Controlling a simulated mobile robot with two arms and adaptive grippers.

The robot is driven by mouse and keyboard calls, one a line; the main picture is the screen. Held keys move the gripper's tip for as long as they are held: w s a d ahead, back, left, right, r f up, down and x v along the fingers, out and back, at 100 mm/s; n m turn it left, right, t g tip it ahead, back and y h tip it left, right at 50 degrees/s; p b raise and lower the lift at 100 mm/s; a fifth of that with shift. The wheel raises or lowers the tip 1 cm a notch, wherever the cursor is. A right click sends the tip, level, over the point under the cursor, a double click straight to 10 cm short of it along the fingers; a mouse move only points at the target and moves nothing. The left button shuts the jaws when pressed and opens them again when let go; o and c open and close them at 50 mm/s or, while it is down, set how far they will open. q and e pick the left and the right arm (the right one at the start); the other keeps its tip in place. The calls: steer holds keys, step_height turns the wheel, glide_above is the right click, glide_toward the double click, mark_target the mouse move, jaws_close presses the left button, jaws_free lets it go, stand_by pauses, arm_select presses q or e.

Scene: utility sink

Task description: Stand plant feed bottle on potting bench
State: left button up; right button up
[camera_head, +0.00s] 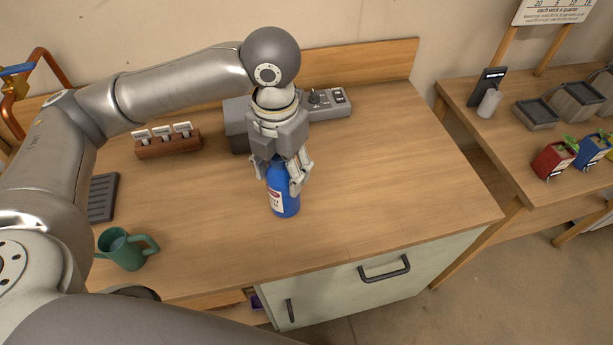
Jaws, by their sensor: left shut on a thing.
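A blue bottle (283,203) with a white and red label is upright at the middle of the wooden bench (390,170); I take it to be the plant feed bottle. My left gripper (283,178) comes down from above and is shut on its upper part, hiding its top. The bottle's base appears at the bench surface, but I cannot tell whether it touches. My right gripper is not in view.
A grey device (238,125) stands behind the gripper. A wooden block with cards (168,145) and a green mug (125,249) are at the left. The bench's right part is clear. A second table (510,155) holds plant pots and trays.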

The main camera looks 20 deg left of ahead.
arm_select(q)
steer(key=w+d+f+p, duration=0.1)
steer(key=w+d+f, duration=0.1)
steer(key=f, duration=0.3)
steer(key=w+d+f+p, duration=0.1)
steer(key=w+d+f, duration=0.1)
steer(key=f, duration=0.3)
steer(key=shift+w+d+p, duration=0.25)
steer(key=shift+w+p, duration=0.15)
steer(key=shift+w, duration=0.5)
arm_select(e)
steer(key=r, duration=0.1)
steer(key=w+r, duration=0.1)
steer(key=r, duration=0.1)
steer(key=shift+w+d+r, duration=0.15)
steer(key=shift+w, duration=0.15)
arm_select(q)
steer(key=shift+f, duration=0.15)
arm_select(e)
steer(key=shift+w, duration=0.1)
arm_select(q)
steer(key=o, duration=1.6)
steer(key=shift+o, duration=0.2)
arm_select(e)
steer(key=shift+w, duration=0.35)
